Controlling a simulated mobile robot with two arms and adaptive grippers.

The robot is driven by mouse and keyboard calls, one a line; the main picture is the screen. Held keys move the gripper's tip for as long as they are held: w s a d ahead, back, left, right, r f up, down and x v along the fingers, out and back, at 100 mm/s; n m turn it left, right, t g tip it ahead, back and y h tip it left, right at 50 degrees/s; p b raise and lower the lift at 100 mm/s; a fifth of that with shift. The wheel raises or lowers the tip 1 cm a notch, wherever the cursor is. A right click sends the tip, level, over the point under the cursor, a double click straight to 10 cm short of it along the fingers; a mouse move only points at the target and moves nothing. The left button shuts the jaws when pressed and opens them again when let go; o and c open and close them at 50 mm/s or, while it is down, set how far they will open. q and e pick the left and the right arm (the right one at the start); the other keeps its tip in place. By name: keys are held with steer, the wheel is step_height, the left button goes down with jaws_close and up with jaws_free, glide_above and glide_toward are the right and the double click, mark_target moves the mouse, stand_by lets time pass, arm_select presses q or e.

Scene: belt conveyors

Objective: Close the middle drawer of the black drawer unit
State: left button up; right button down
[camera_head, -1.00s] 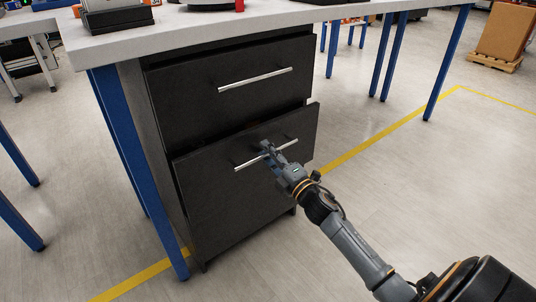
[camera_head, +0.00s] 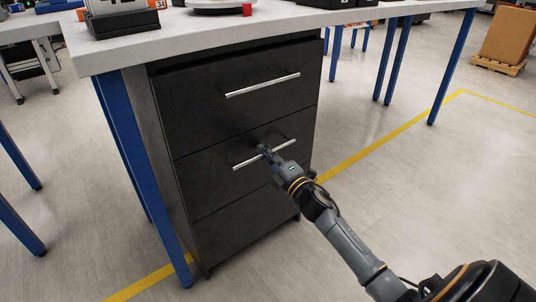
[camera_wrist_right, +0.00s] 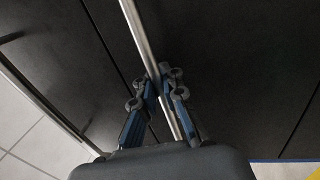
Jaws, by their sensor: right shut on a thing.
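The black drawer unit (camera_head: 160,130) stands under the white-topped table. Its middle drawer (camera_head: 215,155) looks pushed in, its front about level with the bottom drawer front (camera_head: 240,222) below. My right gripper (camera_head: 264,151) is shut on the middle drawer's silver bar handle (camera_head: 244,162), near the handle's middle. In the right wrist view the handle (camera_wrist_right: 139,32) runs between the two fingers of the gripper (camera_wrist_right: 164,78). The top drawer (camera_head: 210,108) has its own silver handle (camera_head: 262,85). My left gripper is not in view.
A blue table leg (camera_head: 145,175) stands close to the unit's left side. The white tabletop (camera_head: 185,32) overhangs the unit and carries devices and a small red block (camera_head: 247,9). The floor to the right is open, with a yellow line (camera_head: 375,147).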

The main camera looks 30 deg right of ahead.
steer(key=shift+f, duration=0.1)
steer(key=c, duration=1.4)
jaws_free()
steer(key=shift+c, duration=0.2)
steer(key=shift+s, duration=0.1)
steer(key=v, duration=1.2)
steer(key=shift+a, duration=0.1)
